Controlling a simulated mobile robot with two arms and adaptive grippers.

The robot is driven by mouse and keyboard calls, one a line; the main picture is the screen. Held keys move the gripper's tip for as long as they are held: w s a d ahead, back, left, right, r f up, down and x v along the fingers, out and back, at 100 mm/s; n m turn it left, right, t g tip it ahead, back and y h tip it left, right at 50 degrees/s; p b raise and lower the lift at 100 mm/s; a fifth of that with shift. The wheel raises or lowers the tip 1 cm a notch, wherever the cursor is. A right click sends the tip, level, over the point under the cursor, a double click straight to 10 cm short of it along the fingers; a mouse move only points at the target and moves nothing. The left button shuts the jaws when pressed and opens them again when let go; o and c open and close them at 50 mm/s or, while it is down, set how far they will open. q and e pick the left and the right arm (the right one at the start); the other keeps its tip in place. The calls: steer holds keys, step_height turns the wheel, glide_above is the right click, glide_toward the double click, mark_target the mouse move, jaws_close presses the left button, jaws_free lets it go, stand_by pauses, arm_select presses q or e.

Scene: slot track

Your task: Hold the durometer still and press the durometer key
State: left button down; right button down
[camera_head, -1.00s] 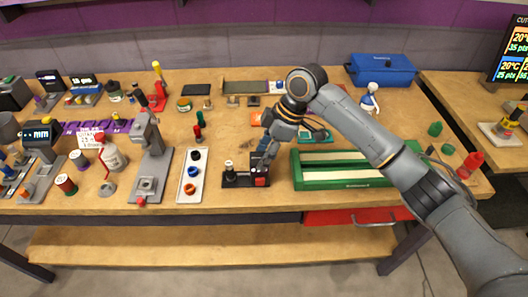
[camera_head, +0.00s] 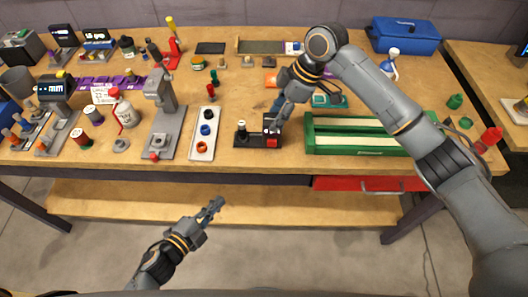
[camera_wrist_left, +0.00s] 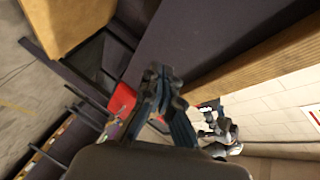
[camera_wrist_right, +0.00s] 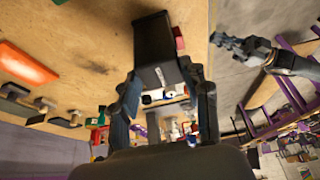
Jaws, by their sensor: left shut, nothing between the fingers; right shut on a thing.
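The durometer (camera_head: 271,123) is a small black upright block on a dark base near the table's front edge, with a red key (camera_head: 272,142) low on its front. My right gripper (camera_head: 277,112) is shut on the block from behind. In the right wrist view the black block (camera_wrist_right: 155,45) sits between the fingers, with a bit of red beside it. My left gripper (camera_head: 217,203) is shut and empty, in front of and below the table edge, well apart from the durometer. In the left wrist view its fingertips (camera_wrist_left: 162,76) meet.
A white tray with coloured rings (camera_head: 203,152) and a grey stand (camera_head: 160,140) are left of the durometer. A green slotted box (camera_head: 365,150) is close on its right. The table's front edge and a red drawer (camera_head: 370,184) lie below.

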arm_select(q)
steer(key=s+d+r+m+h, duration=0.1)
steer(key=d+r+m+h, duration=0.1)
steer(key=r, duration=0.4)
steer(key=s+d+r+m+h, duration=0.1)
steer(key=d+r+m+h, duration=0.1)
steer(key=d+r+m, duration=0.2)
step_height(320, 180, up, 3)
steer(key=shift+s+r+m+h, duration=0.1)
steer(key=shift+s+m+h, duration=0.15)
steer(key=shift+m+h, duration=0.2)
steer(key=shift+d, duration=0.1)
glide_toward(275, 145)
steer(key=d, duration=0.4)
steer(key=shift+w+d+r, duration=0.25)
steer(key=shift+w+r, duration=0.05)
steer(key=shift+w, duration=0.1)
steer(key=shift+w+a, duration=0.1)
steer(key=shift+w, duration=1.6)
